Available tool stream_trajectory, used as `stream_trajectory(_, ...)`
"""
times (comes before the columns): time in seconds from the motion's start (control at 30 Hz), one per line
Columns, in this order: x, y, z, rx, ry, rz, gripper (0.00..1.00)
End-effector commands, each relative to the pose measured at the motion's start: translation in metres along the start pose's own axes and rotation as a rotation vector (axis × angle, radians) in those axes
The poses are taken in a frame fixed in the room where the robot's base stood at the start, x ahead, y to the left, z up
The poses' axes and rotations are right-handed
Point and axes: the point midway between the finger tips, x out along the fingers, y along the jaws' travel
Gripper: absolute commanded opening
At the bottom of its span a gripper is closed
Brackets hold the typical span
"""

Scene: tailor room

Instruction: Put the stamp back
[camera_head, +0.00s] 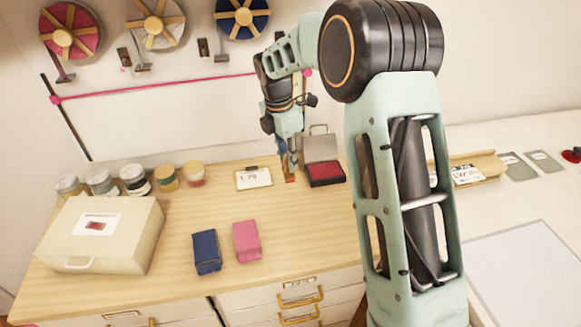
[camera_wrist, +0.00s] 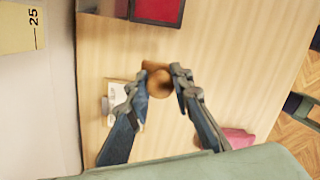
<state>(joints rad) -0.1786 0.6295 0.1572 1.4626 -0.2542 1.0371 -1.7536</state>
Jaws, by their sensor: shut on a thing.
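The stamp, with a round brown wooden handle, is between my gripper's fingers in the wrist view (camera_wrist: 159,84). In the head view its small brown base (camera_head: 290,179) shows just below the fingertips. My gripper (camera_head: 289,163) points down and is shut on the stamp; its fingers also show in the wrist view (camera_wrist: 157,90). The stamp is at or just above the wooden table; I cannot tell whether it touches. The pad also shows at the wrist view's top (camera_wrist: 158,10).
A clipboard card (camera_head: 253,178) lies left of the gripper. Blue (camera_head: 206,252) and pink (camera_head: 246,241) blocks lie in front. A cream box with a stamp-like picture (camera_head: 112,244) and several jars (camera_head: 134,180) stand left. Bare wood lies between.

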Motion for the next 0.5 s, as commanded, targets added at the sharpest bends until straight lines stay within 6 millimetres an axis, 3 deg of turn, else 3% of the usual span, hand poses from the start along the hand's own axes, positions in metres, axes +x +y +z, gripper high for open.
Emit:
stream_trajectory(0.27, 0.018, 0.006, 0.010, 0.000, 0.000, -0.001, 0.00)
stream_trajectory(0.5, 0.048, 0.007, 0.006, 0.000, 0.000, 0.000, 0.00)
